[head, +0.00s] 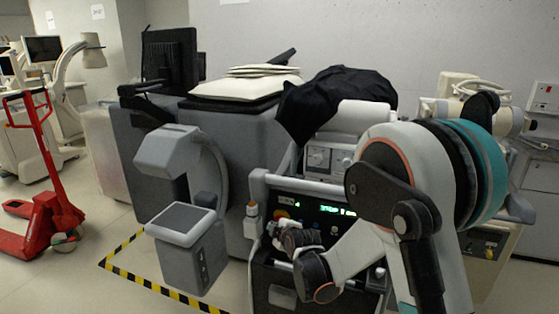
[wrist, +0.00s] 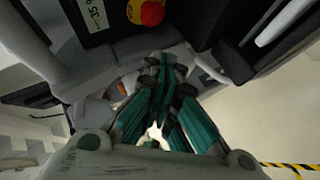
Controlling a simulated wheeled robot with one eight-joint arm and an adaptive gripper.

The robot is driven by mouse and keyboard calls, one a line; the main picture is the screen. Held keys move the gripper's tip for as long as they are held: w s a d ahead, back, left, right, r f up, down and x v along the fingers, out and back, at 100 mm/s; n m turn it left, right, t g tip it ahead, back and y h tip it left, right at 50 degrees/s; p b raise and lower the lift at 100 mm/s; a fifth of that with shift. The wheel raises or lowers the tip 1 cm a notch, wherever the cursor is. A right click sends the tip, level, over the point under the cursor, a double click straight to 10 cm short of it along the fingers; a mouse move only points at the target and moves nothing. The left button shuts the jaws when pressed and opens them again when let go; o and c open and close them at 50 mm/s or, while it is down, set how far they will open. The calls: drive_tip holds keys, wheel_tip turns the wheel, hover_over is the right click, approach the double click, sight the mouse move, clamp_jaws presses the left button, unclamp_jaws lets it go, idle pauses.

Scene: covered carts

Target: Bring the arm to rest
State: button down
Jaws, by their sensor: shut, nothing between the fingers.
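My arm fills the right side of the head view, bent in front of a grey machine cart with a lit control panel (head: 312,207). My gripper (wrist: 163,68) shows in the wrist view, with its teal fingers drawn together and nothing seen between them. It is in front of the cart, below a red stop button (wrist: 151,12) on a yellow base and a small display (wrist: 94,13). In the head view I cannot clearly make out the fingers among the dark parts at the panel. Whether the gripper touches the cart cannot be told.
A black cloth (head: 335,98) lies over the cart top, near a stack of pale pads (head: 248,88). A grey C-shaped device (head: 178,222) stands left of the cart. Yellow-black tape (head: 150,283) marks the floor. A red pallet truck (head: 42,225) stands far left, with open floor between.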

drive_tip(key=s+d+r+m+g+h, duration=0.1)
drive_tip(key=s+d+r+m, duration=0.3)
drive_tip(key=s+d+r, duration=0.4)
drive_tip(key=s+d+r+m+g+h, duration=0.1)
drive_tip(key=s+d+r+m, duration=0.35)
drive_tip(key=s+r, duration=0.35)
drive_tip(key=s+d+f+m+g+h, duration=0.1)
drive_tip(key=s+d+m, duration=0.3)
drive_tip(key=s, duration=0.8)
drive_tip(key=s+d+f+m+g, duration=0.1)
drive_tip(key=s+d+m, duration=0.3)
drive_tip(key=s, duration=0.8)
drive_tip(key=shift+s+d+f+g+h, duration=0.2)
drive_tip(key=shift+d+f+g+h, duration=0.15)
drive_tip(key=shift+f+g+h, duration=0.05)
